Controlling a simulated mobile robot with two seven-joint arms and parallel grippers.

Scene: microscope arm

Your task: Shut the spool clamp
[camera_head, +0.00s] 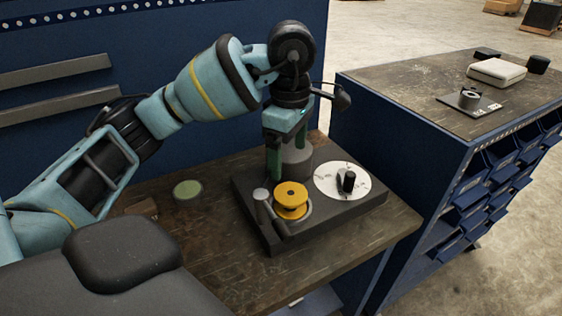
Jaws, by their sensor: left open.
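A yellow spool (291,200) sits on a dark base plate (345,211) on the wooden bench. A grey lever with a round knob (261,194) stands at the left of the spool; it seems to be the clamp's handle. I cannot tell whether the clamp is open or shut. My left gripper (286,160) points down just behind the spool, with its green fingers apart. It is in front of a grey cylinder (300,158) and partly hides it. I see no contact with the lever. My right gripper is out of view.
A white dial with a black knob (326,181) is on the plate's right side. A green-topped round tin (187,193) and a small brown block (142,208) lie on the bench to the left. A blue cabinet (400,125) stands to the right. The bench front is clear.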

